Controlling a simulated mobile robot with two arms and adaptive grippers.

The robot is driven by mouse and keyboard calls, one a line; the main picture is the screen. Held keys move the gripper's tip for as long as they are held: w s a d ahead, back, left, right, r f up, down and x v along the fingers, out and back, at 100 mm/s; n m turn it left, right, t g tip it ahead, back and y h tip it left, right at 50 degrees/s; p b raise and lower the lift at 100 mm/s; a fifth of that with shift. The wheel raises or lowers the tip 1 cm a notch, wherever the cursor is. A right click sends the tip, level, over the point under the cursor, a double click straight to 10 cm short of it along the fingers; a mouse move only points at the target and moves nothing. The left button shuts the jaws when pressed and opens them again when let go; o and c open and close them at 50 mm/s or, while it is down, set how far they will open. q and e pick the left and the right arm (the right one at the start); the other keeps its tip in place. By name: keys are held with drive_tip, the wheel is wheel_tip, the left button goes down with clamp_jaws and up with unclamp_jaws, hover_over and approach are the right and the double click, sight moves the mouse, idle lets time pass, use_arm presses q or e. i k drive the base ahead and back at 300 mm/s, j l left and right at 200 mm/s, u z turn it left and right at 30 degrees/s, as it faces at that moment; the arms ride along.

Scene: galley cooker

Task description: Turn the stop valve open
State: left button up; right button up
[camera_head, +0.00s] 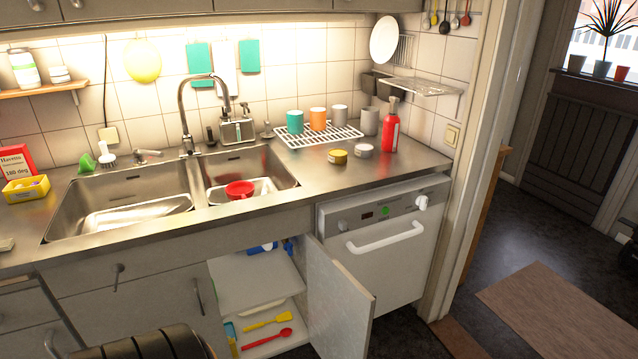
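The cabinet under the sink stands open, its door (340,299) swung out to the right. At the top of the opening, near the door's hinge side, a small blue part (288,246) shows; it may be the stop valve's handle, but it is too small to tell its position. Another blue-and-white item (262,248) is just left of it. The upper frame and the door hide part of the inside.
A pull-out shelf or panel (256,281) and a lower shelf with a yellow spoon (268,321) and a red spoon (267,339) fill the cabinet. A dishwasher (385,247) stands to the right. The double sink (122,213) is above. Floor at the right is open.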

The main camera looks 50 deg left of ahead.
sight(288, 246)
drive_tip(key=i+u, duration=0.1)
drive_tip(key=u, duration=0.85)
drive_tip(key=i+u, duration=0.15)
drive_tip(key=u, duration=0.3)
drive_tip(key=l+u, duration=0.1)
drive_tip(key=u, duration=0.35)
drive_tip(key=i+l+u, duration=0.1)
drive_tip(key=u, duration=0.4)
drive_tip(key=i+l+u, duration=0.15)
drive_tip(key=l+u, duration=0.25)
drive_tip(key=l, duration=0.2)
drive_tip(key=l+u, duration=0.35)
drive_tip(key=l, duration=0.25)
drive_tip(key=l+u, duration=0.4)
drive_tip(key=l, duration=1.5)
drive_tip(key=j+z, duration=0.15)
drive_tip(key=z, duration=0.6)
drive_tip(key=j+z, duration=0.2)
drive_tip(key=j, duration=0.2)
drive_tip(key=k+j+z, duration=0.1)
drive_tip(key=j+z, duration=0.15)
drive_tip(key=k+j+z, duration=0.2)
drive_tip(key=j, duration=0.25)
drive_tip(key=j+z, duration=0.2)
drive_tip(key=j, duration=0.15)
drive_tip(key=k+j+z, duration=0.2)
drive_tip(key=j, duration=0.15)
drive_tip(key=i, duration=0.05)
